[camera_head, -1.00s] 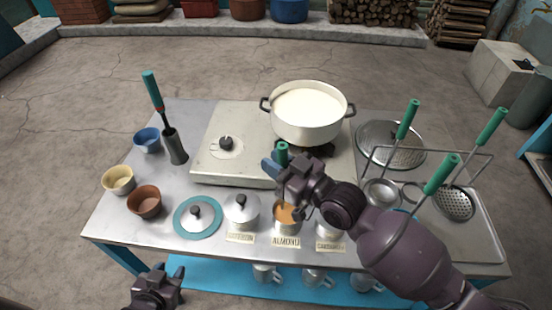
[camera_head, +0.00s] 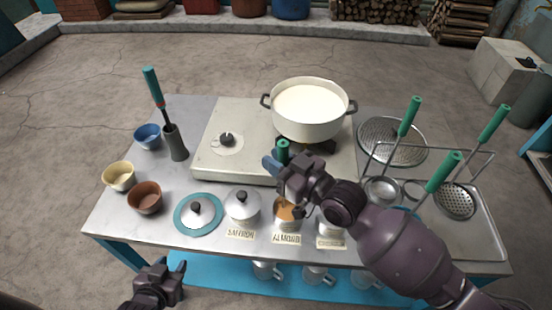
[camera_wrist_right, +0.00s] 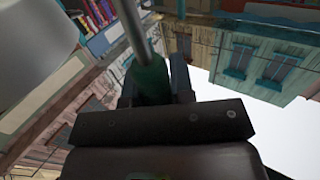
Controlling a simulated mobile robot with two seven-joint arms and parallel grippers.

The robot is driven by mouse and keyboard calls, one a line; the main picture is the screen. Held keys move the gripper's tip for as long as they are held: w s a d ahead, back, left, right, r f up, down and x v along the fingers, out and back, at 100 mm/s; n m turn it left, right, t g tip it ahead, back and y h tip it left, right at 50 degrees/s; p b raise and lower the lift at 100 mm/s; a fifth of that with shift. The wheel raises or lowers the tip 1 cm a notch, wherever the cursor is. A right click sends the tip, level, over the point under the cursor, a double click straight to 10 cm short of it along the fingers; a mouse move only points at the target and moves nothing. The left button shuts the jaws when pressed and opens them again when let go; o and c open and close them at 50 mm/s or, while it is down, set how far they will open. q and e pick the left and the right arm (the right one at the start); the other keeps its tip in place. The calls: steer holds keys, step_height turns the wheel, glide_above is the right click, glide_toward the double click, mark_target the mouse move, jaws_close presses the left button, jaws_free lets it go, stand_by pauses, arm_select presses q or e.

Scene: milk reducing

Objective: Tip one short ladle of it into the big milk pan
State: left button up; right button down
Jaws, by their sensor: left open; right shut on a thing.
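The big milk pan (camera_head: 308,128), a white two-handled pot of white milk (camera_head: 309,103), stands on the stove. My right gripper (camera_head: 273,165) is in front of the pan, above the canisters, and is shut on a green handle (camera_head: 283,147). In the right wrist view the green handle (camera_wrist_right: 151,80) sits between the fingers, with a metal rod (camera_wrist_right: 132,32) running from it; the ladle's bowl is not visible. The ALMOND canister (camera_head: 288,225) is open with orange-brown contents, partly behind my right gripper. My left gripper (camera_head: 171,269) is open and empty at the table's front left.
The SAFFRON canister (camera_head: 242,208) is lidded; the right-hand canister (camera_head: 329,228) is partly hidden by my arm. A lid lies on a teal-rimmed disc (camera_head: 190,229). Bowls stand at left, by a holder (camera_head: 177,147) with a green-handled tool. Green-handled ladles and strainers fill the right rack.

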mark_target(287, 148)
steer(key=shift+r, duration=0.15)
steer(key=shift+r+p, duration=2.4)
steer(key=shift+r, duration=0.35)
step_height(287, 148, up, 2)
steer(key=shift+r+p, duration=0.1)
steer(key=shift+p, duration=0.9)
steer(key=shift+s+a, duration=0.1)
steer(key=shift+s, duration=0.05)
